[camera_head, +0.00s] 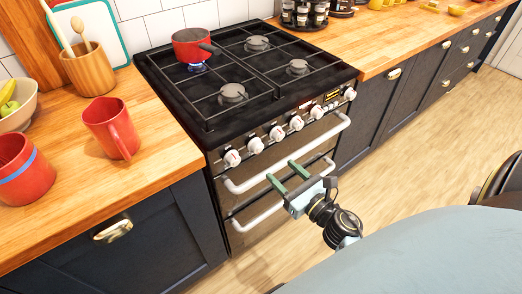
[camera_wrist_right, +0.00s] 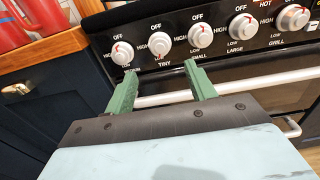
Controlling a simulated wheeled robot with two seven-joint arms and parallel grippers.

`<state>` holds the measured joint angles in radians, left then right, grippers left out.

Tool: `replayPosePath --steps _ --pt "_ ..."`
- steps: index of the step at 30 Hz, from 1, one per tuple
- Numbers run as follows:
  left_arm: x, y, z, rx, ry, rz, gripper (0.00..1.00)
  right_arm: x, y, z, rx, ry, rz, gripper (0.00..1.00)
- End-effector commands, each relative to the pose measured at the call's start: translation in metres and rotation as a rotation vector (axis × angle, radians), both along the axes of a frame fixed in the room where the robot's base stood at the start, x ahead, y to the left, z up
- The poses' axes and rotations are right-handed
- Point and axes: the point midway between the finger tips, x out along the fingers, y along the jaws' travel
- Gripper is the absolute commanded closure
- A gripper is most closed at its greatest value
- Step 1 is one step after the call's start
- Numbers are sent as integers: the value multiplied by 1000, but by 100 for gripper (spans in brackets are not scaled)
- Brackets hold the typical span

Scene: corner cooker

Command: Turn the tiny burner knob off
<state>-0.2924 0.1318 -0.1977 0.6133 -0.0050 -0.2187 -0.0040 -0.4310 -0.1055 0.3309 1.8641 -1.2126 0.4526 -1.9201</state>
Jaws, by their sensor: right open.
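The tiny burner knob (camera_wrist_right: 160,43) is a round white knob on the black front panel, with "TINY" printed below it, second from the left in the right wrist view. In the head view this knob (camera_head: 256,145) is also second from the left. Its exact turn is hard to read. My right gripper (camera_head: 280,169) has two green fingers, open and empty, pointing at the cooker front, below and apart from the knobs. In the right wrist view the gap between its fingertips (camera_wrist_right: 160,70) lies just below the tiny knob. My left gripper is out of view.
A red pot (camera_head: 192,45) stands over a blue flame (camera_head: 197,68) on the back left burner. Similar knobs sit close on both sides of the tiny one. An oven handle (camera_head: 250,180) runs below the panel. A red mug (camera_head: 111,127) stands on the left counter.

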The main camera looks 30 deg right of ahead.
Motion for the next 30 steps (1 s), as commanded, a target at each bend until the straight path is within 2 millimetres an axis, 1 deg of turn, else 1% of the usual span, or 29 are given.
replayPosePath --steps 1,6,10,13,18,28,30 --pt "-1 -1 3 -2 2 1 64 12 1 2 1 -3 2 45" --pt "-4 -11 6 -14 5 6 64 50 4 2 2 -2 1 45" --pt "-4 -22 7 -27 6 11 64 74 6 1 4 -1 1 45" --pt "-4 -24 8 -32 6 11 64 87 7 1 4 -1 0 45" --pt "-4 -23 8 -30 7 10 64 100 8 0 5 0 -1 45" --pt "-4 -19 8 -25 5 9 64 102 8 -1 5 1 -1 45" --pt "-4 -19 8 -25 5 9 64 102 8 -1 5 1 -1 54"
